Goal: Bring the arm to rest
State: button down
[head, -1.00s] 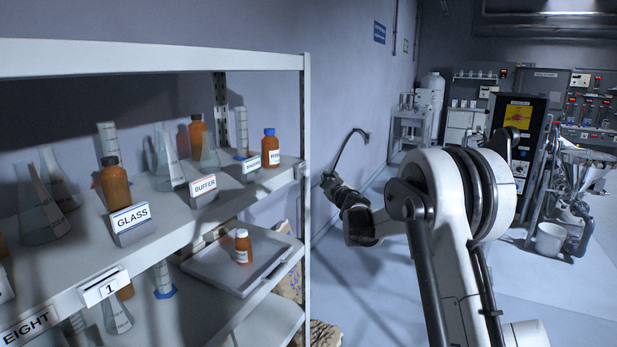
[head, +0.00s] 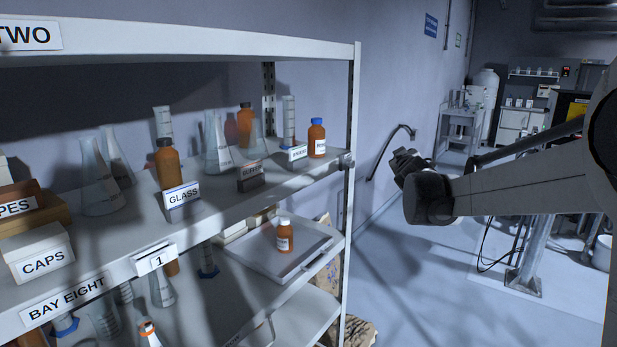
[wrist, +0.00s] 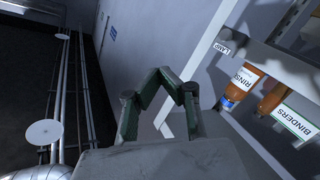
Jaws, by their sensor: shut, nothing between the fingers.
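My gripper (head: 400,158) is at the end of my arm, right of the shelf rack and apart from it in the head view. The arm reaches in from the right edge, nearly level. In the wrist view my gripper (wrist: 163,74) has its green-edged fingers drawn together at the tips, with nothing held. The wrist view is strongly tilted, with the rack at its right.
The shelf rack (head: 357,110) fills the left, holding flasks and brown bottles. A blue-capped bottle (head: 317,140) stands near its right end; it also shows in the wrist view (wrist: 241,86). An orange bottle (head: 284,238) stands on a lower tray. Floor (head: 400,290) right of the rack is open.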

jog(key=s+f+m+g+h, duration=0.1)
jog(key=s+m+g, duration=0.15)
jog(key=s, duration=1.05)
jog(key=s+a+f+g+y+b, duration=0.1)
jog(key=s+f, duration=0.5)
jog(key=s, duration=0.6)
jog(key=s+a+f+m+g+y+b, duration=0.1)
jog(key=s+a+f+g, duration=0.2)
jog(key=s+f, duration=0.4)
jog(key=s+a+f+m+g+y+b, duration=0.1)
jog(key=s+f, duration=0.6)
jog(key=s, duration=1.1)
jog(key=shift+a+g+y+b, duration=0.35)
jog(key=shift+a+g, duration=0.45)
jog(key=shift+g, duration=0.35)
jog(key=shift+f+m, duration=0.1)
jog(key=shift+m, duration=0.15)
